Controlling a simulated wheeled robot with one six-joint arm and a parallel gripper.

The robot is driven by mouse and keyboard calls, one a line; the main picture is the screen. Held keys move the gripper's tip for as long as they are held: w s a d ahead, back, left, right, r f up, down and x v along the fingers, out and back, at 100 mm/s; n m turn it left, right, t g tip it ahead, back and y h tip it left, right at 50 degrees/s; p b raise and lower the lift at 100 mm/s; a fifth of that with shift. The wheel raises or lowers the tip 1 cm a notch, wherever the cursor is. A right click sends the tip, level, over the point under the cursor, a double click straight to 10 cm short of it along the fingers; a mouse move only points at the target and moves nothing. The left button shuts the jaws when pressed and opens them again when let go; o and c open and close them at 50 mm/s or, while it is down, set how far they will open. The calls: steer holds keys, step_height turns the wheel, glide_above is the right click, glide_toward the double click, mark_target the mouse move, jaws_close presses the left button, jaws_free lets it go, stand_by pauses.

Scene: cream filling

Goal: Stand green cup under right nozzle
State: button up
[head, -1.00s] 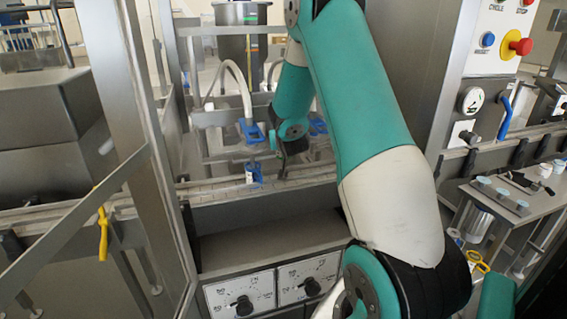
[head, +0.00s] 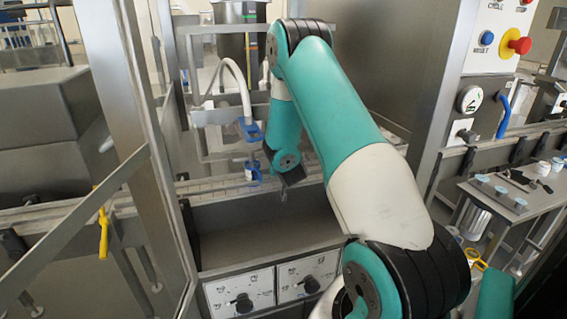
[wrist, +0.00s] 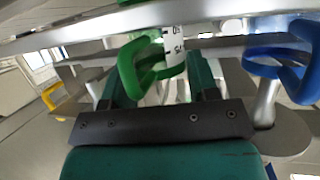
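The green cup (wrist: 172,42) shows in the wrist view as a white body with dark scale marks and a green loop handle. It appears upside down in this picture. My gripper (wrist: 163,80) has its two fingers apart, one on each side of the green handle; no clear grip shows. In the head view my gripper (head: 284,188) is low at the front of the machine's rail. The green cup is not visible there. The right nozzle is hidden behind my arm, so I cannot tell how the cup stands to it.
A blue-handled cup (head: 252,172) stands under the left nozzle (head: 247,112); a blue loop handle (wrist: 280,62) is close beside the green one in the wrist view. A metal post (head: 125,120) rises at left. A side table (head: 525,195) with small items stands at right.

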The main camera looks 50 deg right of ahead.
steer(key=o, duration=0.3)
steer(key=shift+o, duration=0.3)
